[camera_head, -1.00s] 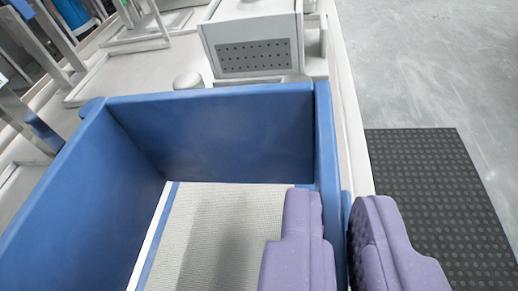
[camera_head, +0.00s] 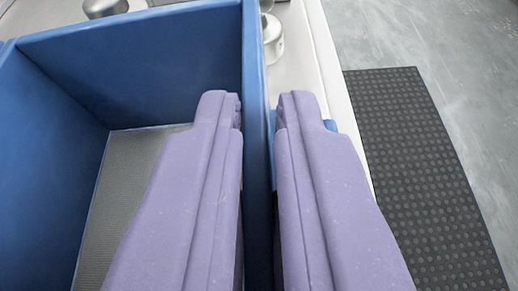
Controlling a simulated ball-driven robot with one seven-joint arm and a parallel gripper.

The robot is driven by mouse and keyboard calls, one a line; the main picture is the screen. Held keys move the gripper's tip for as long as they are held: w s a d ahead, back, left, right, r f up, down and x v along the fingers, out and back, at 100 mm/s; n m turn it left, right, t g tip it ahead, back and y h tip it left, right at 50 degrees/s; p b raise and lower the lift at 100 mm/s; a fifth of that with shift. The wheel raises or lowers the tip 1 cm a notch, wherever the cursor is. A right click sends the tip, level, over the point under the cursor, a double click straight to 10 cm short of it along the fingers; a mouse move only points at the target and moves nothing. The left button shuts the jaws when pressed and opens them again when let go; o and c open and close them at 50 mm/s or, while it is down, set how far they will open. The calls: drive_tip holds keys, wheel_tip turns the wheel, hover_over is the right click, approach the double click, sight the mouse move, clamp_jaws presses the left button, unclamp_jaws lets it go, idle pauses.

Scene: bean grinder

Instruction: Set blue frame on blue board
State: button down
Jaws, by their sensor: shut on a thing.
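The blue frame (camera_head: 150,65) is a deep, open box of blue walls filling the left half of the view. My gripper (camera_head: 257,108) has two purple fingers, one inside and one outside the frame's right wall, and is shut on that wall. A grey mesh surface (camera_head: 125,180) shows through the frame's open bottom. I cannot tell whether the frame touches it. A small blue piece (camera_head: 331,125) shows beside the right finger; I cannot tell whether it belongs to the blue board. No board is otherwise clear, and the frame's near side is out of view.
Round metal knobs (camera_head: 272,38) stand on the light bench just beyond the frame's right wall. Another metal knob (camera_head: 104,7) is behind the far wall. A black studded mat (camera_head: 420,160) lies on the grey floor (camera_head: 440,40) to the right, where there is free room.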

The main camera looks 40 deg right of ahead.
drive_tip(key=shift+f, duration=0.3)
drive_tip(key=c, duration=1.2)
unclamp_jaws()
drive_tip(key=shift+o, duration=0.2)
drive_tip(key=shift+r, duration=0.1)
drive_tip(key=shift+r, duration=0.3)
drive_tip(key=p+v, duration=0.4)
drive_tip(key=v, duration=0.8)
